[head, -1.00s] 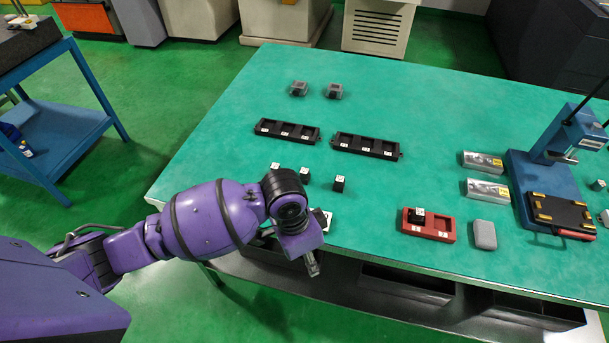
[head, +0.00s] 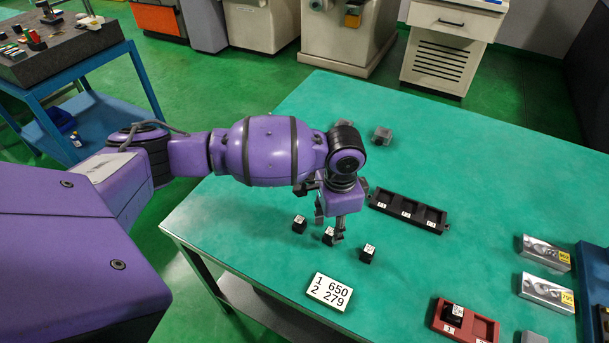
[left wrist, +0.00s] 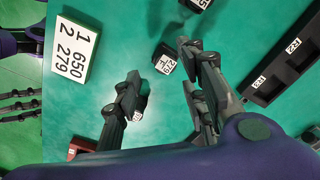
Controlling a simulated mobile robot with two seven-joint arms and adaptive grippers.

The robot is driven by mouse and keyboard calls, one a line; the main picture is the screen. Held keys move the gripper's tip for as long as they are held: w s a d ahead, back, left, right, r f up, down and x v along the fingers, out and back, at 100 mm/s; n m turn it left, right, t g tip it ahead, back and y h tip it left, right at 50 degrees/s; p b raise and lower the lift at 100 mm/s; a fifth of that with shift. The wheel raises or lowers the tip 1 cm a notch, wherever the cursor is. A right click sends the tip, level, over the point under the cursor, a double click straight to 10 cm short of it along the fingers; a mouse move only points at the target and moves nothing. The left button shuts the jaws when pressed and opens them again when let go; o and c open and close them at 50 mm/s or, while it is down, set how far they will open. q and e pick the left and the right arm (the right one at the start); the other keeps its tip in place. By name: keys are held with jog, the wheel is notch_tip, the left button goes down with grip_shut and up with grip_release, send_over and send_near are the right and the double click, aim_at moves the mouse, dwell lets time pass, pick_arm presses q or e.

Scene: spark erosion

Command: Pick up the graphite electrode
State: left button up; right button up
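Three small black blocks with white labels stand in a row on the green table: a left one (head: 300,224), a middle one (head: 328,237) and a right one (head: 367,253). I cannot tell which is the graphite electrode. My left gripper (head: 331,222) points down over the middle block, partly covering it in the head view. In the left wrist view the fingers (left wrist: 159,62) are apart and empty, with the middle block (left wrist: 165,58) showing between and beyond the tips. The right block (left wrist: 140,107) is partly hidden by a finger.
A white number card (head: 329,292) lies in front of the blocks. A black slotted rack (head: 407,212) lies behind them. A red holder (head: 465,322) with a black block and two silver blocks (head: 546,292) are at the right. Grey pieces (head: 382,134) sit at the back.

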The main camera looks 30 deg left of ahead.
aim_at(330, 236)
pick_arm(q)
notch_tip(330, 236, down, 5)
jog(key=shift+s+r, duration=0.1)
jog(key=shift+r, duration=0.05)
jog(key=shift+f, duration=0.25)
jog(key=c, duration=0.8)
grip_shut()
pick_arm(e)
jog(key=shift+s, duration=0.1)
